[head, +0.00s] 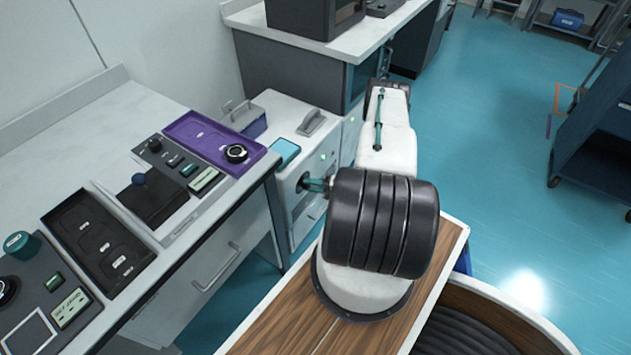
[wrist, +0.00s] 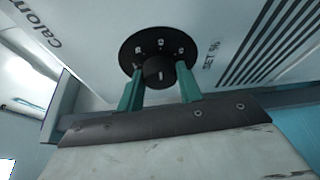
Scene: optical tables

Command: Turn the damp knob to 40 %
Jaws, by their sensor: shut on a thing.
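A black round knob (wrist: 158,70) with a wide dark disc behind it sits on a pale front panel in the wrist view. Small light marks ring the disc; I cannot read a setting from them. My gripper (wrist: 158,82) has its two teal fingers on either side of the knob's hub, shut on it. In the head view my gripper (head: 318,185) reaches the front of a white unit (head: 290,160), left of my dark wrist housing. The knob there is mostly too small and covered to make out.
The panel carries printed lettering and a set of dark slats (wrist: 265,45). In the head view a bench with a purple tray (head: 205,140) and black instrument panels (head: 97,240) stands left. A blue cart (head: 600,140) is at the right. Open blue floor (head: 480,170) lies between.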

